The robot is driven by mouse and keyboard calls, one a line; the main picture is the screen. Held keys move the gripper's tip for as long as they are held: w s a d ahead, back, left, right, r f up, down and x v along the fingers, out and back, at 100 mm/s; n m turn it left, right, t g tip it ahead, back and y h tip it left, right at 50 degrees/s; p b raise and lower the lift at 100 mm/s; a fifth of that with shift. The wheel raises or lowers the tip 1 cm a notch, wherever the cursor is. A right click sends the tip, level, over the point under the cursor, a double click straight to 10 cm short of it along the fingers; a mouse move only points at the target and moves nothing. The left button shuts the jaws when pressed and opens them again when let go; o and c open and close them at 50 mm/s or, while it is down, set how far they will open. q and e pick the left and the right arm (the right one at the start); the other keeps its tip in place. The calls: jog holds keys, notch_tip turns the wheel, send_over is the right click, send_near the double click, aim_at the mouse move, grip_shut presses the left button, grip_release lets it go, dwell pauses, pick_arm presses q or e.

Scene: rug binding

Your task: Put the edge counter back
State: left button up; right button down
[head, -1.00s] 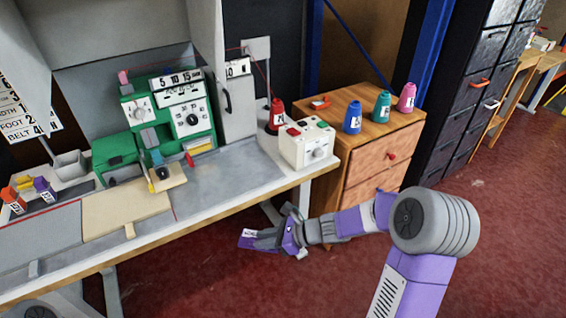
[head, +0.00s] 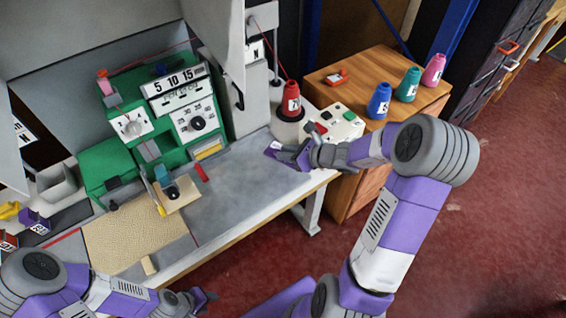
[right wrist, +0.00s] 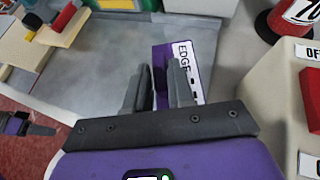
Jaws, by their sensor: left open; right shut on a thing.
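The edge counter (head: 272,149), a purple piece with a white face lettered EDGE, is held at my right gripper (head: 283,153), over the right part of the grey worktop. In the right wrist view the edge counter (right wrist: 196,60) lies between and beyond the two dark fingers (right wrist: 160,88), which partly cover its near end. I cannot tell whether it touches the worktop. My left gripper (head: 207,299) is open and empty, low in the head view, in front of the worktop's front edge.
A white control box (head: 338,124) and a red thread cone (head: 291,100) stand right of the edge counter. The green machine (head: 160,120) is behind left. A purple block (head: 36,222) sits far left. The worktop (head: 235,195) is bare in its middle right.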

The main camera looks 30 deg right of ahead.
jog(key=shift+f+b, duration=1.1)
jog(key=shift+f, duration=1.9)
jog(key=shift+f, duration=0.15)
jog(key=c, duration=1)
grip_release()
